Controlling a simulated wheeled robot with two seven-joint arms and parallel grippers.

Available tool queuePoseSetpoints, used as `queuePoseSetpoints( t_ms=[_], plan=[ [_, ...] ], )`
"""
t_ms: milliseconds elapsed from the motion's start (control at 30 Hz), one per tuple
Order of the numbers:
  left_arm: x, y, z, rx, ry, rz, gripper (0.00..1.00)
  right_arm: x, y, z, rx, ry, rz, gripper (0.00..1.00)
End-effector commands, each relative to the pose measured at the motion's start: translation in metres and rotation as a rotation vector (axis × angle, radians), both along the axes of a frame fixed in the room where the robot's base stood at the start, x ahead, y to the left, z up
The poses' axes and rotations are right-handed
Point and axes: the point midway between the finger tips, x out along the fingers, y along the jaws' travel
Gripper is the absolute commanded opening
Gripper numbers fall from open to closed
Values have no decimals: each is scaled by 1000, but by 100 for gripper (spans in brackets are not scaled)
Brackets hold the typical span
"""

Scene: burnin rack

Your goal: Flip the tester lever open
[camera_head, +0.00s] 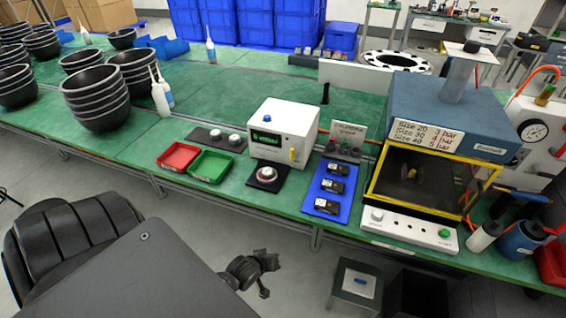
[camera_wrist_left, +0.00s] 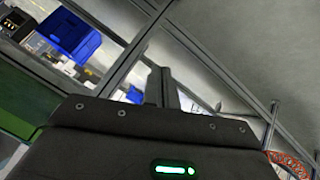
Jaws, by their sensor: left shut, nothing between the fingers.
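The tester is a white box (camera_head: 283,133) with a small green-lit display, standing near the front edge of the green bench. A small yellow lever (camera_head: 292,155) sits upright at the lower right of its front face. A round red-and-silver part (camera_head: 266,175) lies on a dark plate in front of it. My left gripper (camera_head: 268,276) is below and in front of the bench edge, well apart from the tester. Its fingers also show close together in the left wrist view (camera_wrist_left: 161,86), shut and empty. The tester is not recognisable in that view. My right gripper is out of view.
A red tray (camera_head: 178,156) and a green tray (camera_head: 210,166) lie left of the tester. A stool (camera_head: 356,284) stands on the floor.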

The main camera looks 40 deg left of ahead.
Motion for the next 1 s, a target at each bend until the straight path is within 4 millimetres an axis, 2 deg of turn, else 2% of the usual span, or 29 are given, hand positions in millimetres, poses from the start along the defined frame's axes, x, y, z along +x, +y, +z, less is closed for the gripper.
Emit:
queuePoseSetpoints(
  t_ms=[33, 100, 300, 333, 500, 700, 833, 1000],
  plan=[
    [13, 7, 34, -28, -66, 49, 0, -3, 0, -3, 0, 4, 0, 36],
    [25, 16, 75, -71, -141, 113, 0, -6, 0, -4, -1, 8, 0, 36],
    [44, 41, 179, -213, -370, 277, 0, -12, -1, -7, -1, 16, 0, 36],
    [47, 47, 189, -246, -411, 307, 0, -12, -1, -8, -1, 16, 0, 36],
    [67, 79, 225, -453, -633, 444, 0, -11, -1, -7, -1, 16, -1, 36],
    [81, 111, 252, -682, -848, 534, 0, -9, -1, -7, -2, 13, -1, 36],
    [83, 120, 261, -761, -911, 551, 0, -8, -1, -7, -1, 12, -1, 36],
    [83, 121, 262, -777, -923, 553, 0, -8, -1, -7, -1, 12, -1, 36]
  ],
)
